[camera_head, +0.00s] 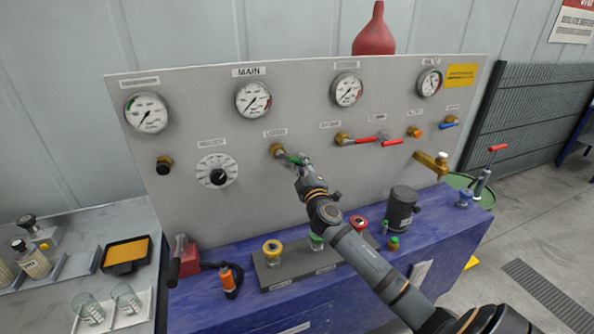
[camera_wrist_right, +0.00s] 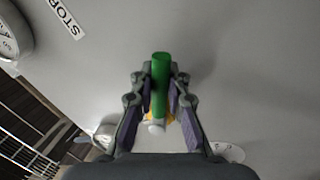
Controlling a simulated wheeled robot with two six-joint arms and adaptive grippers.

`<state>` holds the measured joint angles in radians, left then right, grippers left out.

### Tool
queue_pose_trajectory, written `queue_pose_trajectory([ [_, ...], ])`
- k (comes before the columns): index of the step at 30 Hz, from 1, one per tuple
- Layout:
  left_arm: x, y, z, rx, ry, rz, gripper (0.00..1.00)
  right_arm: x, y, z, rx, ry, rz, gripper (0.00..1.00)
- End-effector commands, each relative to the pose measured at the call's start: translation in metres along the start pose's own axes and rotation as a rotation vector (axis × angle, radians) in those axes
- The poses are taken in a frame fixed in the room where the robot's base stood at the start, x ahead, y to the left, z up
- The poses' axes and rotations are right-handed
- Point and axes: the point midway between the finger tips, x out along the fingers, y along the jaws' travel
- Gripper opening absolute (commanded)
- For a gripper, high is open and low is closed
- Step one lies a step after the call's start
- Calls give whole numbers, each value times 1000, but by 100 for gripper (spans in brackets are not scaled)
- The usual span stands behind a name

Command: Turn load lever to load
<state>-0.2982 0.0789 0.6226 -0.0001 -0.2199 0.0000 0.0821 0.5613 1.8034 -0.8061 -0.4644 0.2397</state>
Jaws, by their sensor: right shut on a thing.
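The load lever has a green handle (camera_head: 291,158) on a brass valve (camera_head: 277,150) under a small label on the grey panel (camera_head: 300,105). My right gripper (camera_head: 301,164) reaches up to the panel and is shut on this handle. In the right wrist view the green handle (camera_wrist_right: 160,78) lies between the two fingers of my right gripper (camera_wrist_right: 160,100) and sticks out past their tips. The brass part (camera_wrist_right: 171,118) is mostly hidden behind the handle and fingers. My left gripper is not in view.
Red levers (camera_head: 362,140) and a blue lever (camera_head: 447,126) sit to the right on the panel, with round gauges (camera_head: 253,98) above. A dial (camera_head: 218,173) is to the left. Below, the blue bench (camera_head: 330,285) carries a button box (camera_head: 294,270) and a dark cylinder (camera_head: 402,208).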

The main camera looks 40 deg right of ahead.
Motion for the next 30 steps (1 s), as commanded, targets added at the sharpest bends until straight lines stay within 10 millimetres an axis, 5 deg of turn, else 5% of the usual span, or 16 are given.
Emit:
queue_pose_trajectory([
  [15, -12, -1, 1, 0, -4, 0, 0, 5, 28, -4, -404, 77, -3, 0],
  [30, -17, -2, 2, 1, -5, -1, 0, 7, 35, -9, -533, 104, -3, 0],
])
